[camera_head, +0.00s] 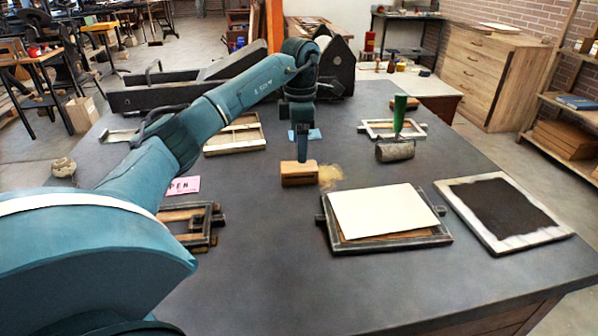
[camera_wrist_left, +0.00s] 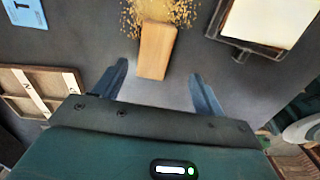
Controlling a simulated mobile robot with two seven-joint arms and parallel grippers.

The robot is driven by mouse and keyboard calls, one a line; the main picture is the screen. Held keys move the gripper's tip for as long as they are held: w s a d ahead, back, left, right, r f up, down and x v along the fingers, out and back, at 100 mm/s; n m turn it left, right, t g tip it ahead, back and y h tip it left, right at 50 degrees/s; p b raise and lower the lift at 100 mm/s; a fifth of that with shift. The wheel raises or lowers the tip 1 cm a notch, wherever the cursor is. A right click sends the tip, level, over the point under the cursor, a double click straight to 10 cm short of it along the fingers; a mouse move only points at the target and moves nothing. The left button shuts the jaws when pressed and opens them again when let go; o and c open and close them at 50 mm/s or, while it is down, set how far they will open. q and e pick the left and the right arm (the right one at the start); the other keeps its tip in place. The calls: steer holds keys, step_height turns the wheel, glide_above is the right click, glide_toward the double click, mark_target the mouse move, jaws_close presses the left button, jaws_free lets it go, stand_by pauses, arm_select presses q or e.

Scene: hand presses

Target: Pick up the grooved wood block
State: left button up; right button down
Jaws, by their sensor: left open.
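The wood block (camera_head: 300,178) is light brown and lies on the dark table near its middle. It also shows in the left wrist view (camera_wrist_left: 156,48) as a narrow tan block, ahead of and partly between my fingers. I cannot make out a groove clearly. My left gripper (camera_head: 305,148) points down at the block from above in the head view. In the left wrist view my gripper (camera_wrist_left: 160,72) is open, with one finger to each side of the block's near end and a gap on both sides. My right gripper is not in view.
Yellowish shavings (camera_head: 331,174) lie beside the block. A framed cream sheet (camera_head: 382,210) and a black-inked slab (camera_head: 500,208) are at the right. A green-handled roller (camera_head: 396,150) stands behind. A pink card (camera_head: 184,185) and wooden frame (camera_head: 188,218) are left. The front table area is clear.

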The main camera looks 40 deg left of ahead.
mark_target(299, 166)
arm_select(q)
step_height(299, 166, down, 3)
steer(key=shift+w+a+f+p, duration=0.15)
steer(key=shift+a+f+p, duration=0.05)
steer(key=shift+f, duration=1.1)
steer(key=shift+w+a+f+p, duration=0.1)
steer(key=shift+a+f+p, duration=0.1)
steer(key=shift+f, duration=1.05)
steer(key=c, duration=1)
